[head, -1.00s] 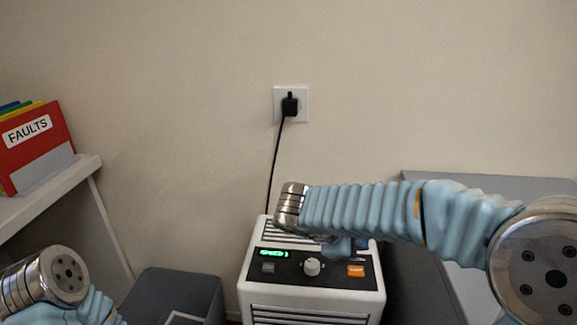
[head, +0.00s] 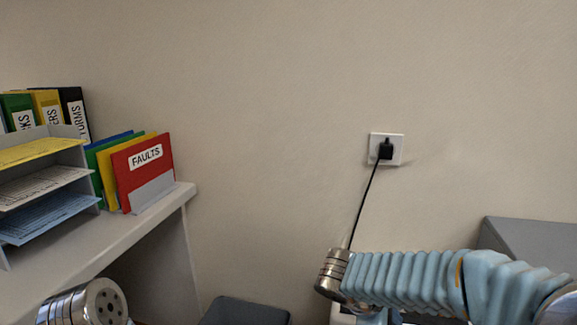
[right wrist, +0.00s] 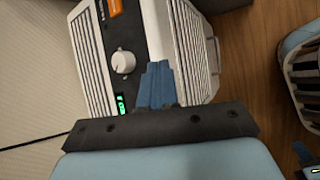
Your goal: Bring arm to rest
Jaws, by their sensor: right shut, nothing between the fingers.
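My right arm, in a ribbed light-blue sleeve (head: 410,280), reaches in from the right in the head view. In the right wrist view my right gripper (right wrist: 158,75) shows blue fingers shut together, with nothing held. The fingers show in front of a white appliance (right wrist: 182,50) with a dark control panel, a white knob, an orange button and a lit green display. I cannot tell whether they touch it. In the head view only a metal joint (head: 85,304) of my left arm shows at bottom left; the left gripper is out of view.
A shelf (head: 110,250) at left holds a paper tray (head: 45,185), binders and a red "FAULTS" folder (head: 143,170). A black plug sits in the wall socket (head: 400,150), its cord hanging down. A grey bin (head: 245,312) and grey cabinet (head: 535,245) stand low. Wooden floor (right wrist: 250,60) lies beside the appliance.

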